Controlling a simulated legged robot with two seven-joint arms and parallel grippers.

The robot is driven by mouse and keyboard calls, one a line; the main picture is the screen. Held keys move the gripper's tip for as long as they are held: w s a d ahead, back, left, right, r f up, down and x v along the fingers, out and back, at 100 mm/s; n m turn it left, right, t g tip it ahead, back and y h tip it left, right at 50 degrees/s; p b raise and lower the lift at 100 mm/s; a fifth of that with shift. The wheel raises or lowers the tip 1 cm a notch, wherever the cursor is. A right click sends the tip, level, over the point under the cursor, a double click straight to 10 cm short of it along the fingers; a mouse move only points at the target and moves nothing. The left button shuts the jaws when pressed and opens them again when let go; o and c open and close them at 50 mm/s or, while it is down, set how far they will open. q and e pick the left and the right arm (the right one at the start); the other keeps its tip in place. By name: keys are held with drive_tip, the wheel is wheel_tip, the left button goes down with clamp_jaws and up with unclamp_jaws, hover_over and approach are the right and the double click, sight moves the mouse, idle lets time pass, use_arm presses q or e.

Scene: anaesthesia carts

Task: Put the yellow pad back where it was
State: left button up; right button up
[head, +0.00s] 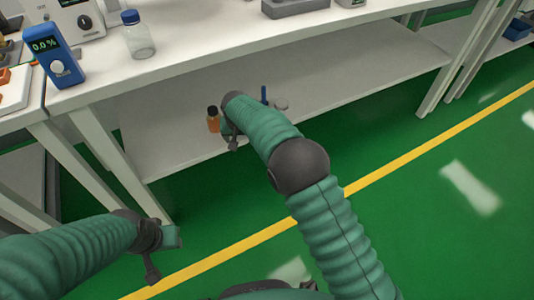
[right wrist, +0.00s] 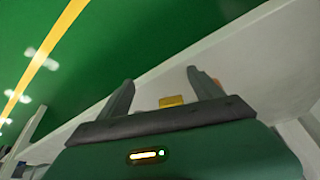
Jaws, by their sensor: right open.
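The yellow pad (right wrist: 171,101) shows in the right wrist view, between the two fingers of my right gripper (right wrist: 160,77) and over the pale lower shelf. The fingers are spread apart, with a visible space on each side of the pad. In the head view my right gripper (head: 232,142) is low over the lower shelf, mostly covered by its own arm, and the pad is hidden there. My left gripper (head: 160,258) is at the lower left, above the green floor and away from the shelf; its opening cannot be made out.
An orange bottle with a dark cap (head: 213,120) stands close beside my right gripper. A blue upright item (head: 264,94) and a small pale round item (head: 281,105) are just beyond the arm. The lower shelf (head: 370,75) is clear to the right; the tabletop (head: 200,55) overhangs it.

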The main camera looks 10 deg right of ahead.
drive_tip(key=s+d+r+g, duration=0.1)
drive_tip(key=s+d+r, duration=0.3)
drive_tip(key=s+d, duration=1)
drive_tip(key=s+d+f+g, duration=0.1)
drive_tip(key=s+d, duration=0.1)
drive_tip(key=s, duration=0.8)
drive_tip(key=s+d+f, duration=0.1)
drive_tip(key=s, duration=0.9)
drive_tip(key=w+p+v, duration=0.3)
drive_tip(key=p+v, duration=1)
drive_tip(key=w+d+r+p+v, duration=0.1)
drive_tip(key=w+p+v, duration=0.1)
drive_tip(key=p+v, duration=1)
drive_tip(key=w+r+p+v, duration=0.1)
drive_tip(key=w+p+v, duration=0.2)
drive_tip(key=p+v, duration=1)
drive_tip(key=shift+w+d+r+n+p, duration=0.2)
drive_tip(key=shift+w+r+n+p, duration=0.15)
drive_tip(key=shift+p, duration=0.45)
